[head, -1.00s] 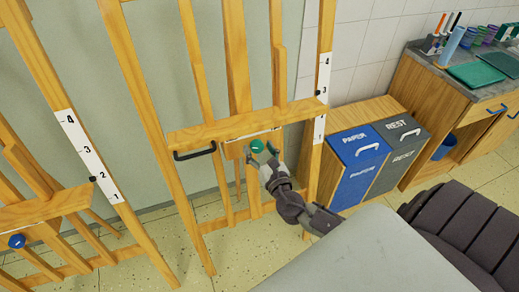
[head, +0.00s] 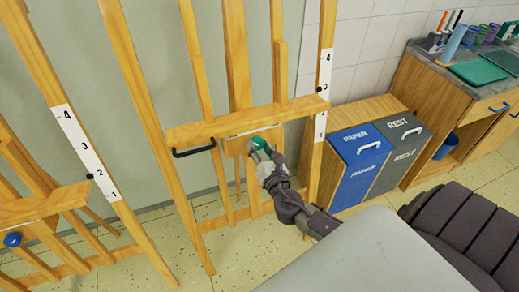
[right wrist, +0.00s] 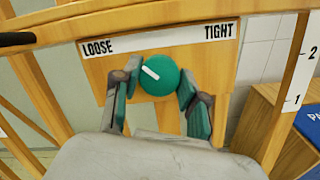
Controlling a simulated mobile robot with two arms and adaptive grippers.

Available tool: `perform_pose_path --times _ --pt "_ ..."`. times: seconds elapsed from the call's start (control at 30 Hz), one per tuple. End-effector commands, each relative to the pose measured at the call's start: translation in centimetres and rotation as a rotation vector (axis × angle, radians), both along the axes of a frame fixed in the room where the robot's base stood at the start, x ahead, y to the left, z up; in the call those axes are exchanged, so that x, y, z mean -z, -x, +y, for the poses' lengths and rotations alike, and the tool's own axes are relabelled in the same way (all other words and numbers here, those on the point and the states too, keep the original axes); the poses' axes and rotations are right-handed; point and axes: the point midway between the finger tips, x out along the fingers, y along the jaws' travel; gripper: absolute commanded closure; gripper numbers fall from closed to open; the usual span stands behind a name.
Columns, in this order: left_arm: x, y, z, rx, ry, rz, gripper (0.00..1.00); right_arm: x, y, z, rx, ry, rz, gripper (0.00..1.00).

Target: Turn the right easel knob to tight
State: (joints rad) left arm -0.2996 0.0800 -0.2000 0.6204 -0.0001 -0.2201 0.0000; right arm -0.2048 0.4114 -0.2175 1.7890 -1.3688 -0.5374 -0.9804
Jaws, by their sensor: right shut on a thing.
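The right easel (head: 180,135) is a wooden frame with a green round knob (head: 259,143) below its crossbar. In the right wrist view the knob (right wrist: 159,75) sits under a white label strip (right wrist: 160,42) reading LOOSE at left and TIGHT at right. Its white pointer mark lies up and left of centre, toward the LOOSE side. My right gripper (head: 262,150) is shut on the knob, one finger at each side of it in the right wrist view (right wrist: 157,88). My left gripper is not in view.
A second easel with a blue knob (head: 13,240) stands at the left. A black handle (head: 194,149) sticks out from the right easel's crossbar. Blue PAPER (head: 362,145) and grey REST (head: 403,130) bins stand to the right, beside a wooden counter (head: 455,85).

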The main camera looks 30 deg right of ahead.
Motion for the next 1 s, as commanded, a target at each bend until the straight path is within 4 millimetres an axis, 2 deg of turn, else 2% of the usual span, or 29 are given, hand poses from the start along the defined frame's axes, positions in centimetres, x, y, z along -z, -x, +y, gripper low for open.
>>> perform_pose_path --times 0.1,0.4,1.0 --pt "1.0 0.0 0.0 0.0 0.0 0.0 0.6 0.2 0.0 0.0 0.022 -0.111 -0.028 0.92" --pt "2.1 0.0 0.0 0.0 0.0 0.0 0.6 0.1 0.0 0.1 0.071 -0.385 -0.094 0.92" --pt "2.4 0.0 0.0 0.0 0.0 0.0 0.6 -0.1 0.0 0.2 0.171 -0.93 -0.225 0.92"
